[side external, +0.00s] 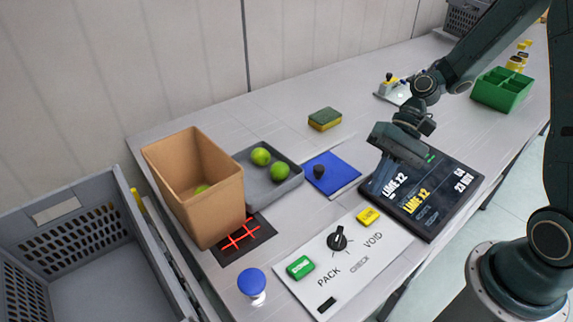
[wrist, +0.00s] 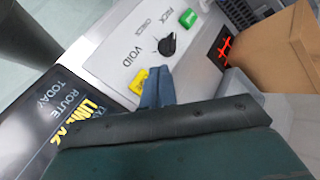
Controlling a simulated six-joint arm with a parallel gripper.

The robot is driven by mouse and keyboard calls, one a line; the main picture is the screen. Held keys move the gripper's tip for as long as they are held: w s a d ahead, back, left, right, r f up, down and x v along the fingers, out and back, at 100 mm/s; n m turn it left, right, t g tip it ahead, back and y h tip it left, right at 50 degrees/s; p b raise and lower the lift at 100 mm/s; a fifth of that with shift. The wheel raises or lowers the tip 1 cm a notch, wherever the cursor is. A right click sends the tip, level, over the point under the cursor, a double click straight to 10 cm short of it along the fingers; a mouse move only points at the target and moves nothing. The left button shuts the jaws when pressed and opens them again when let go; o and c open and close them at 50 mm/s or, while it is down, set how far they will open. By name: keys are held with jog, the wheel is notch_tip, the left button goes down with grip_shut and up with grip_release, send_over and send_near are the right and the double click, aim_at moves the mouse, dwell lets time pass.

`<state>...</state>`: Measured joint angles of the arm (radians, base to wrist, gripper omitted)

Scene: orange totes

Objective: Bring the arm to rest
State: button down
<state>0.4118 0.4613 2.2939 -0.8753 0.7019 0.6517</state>
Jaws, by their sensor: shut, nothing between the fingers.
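My gripper (side external: 384,178) hangs over the left part of the dark display screen, its fingers pointing down. In the wrist view my gripper (wrist: 158,74) shows two blue-grey fingers closed together with nothing between them. They appear beside the yellow button, in front of the panel. My arm reaches in from the right side of the side view. I cannot tell exactly how high the fingertips are above the surface.
The display screen (side external: 447,190) reads "LIME x2". A control panel (side external: 350,262) carries a knob and buttons. Left stand a cardboard box (side external: 218,214) with a lime, a grey tray (side external: 270,190) with two limes, a blue pad (side external: 342,170) and a grey crate (side external: 75,222). A sponge (side external: 324,119) lies behind.

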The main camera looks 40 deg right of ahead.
jog(key=shift+r, duration=0.1)
dwell(0.5)
jog(key=s+d+r+n+t+h, duration=0.2)
jog(key=s+r+n+t+h, duration=0.1)
jog(key=r, duration=0.5)
jog(key=s+d+r+n+t+h, duration=0.3)
jog(key=s+r+h, duration=0.3)
jog(key=s+r, duration=0.2)
jog(key=shift+d+r+n+t, duration=0.15)
jog(key=shift+r+n+t, duration=0.15)
jog(key=shift+t, duration=0.5)
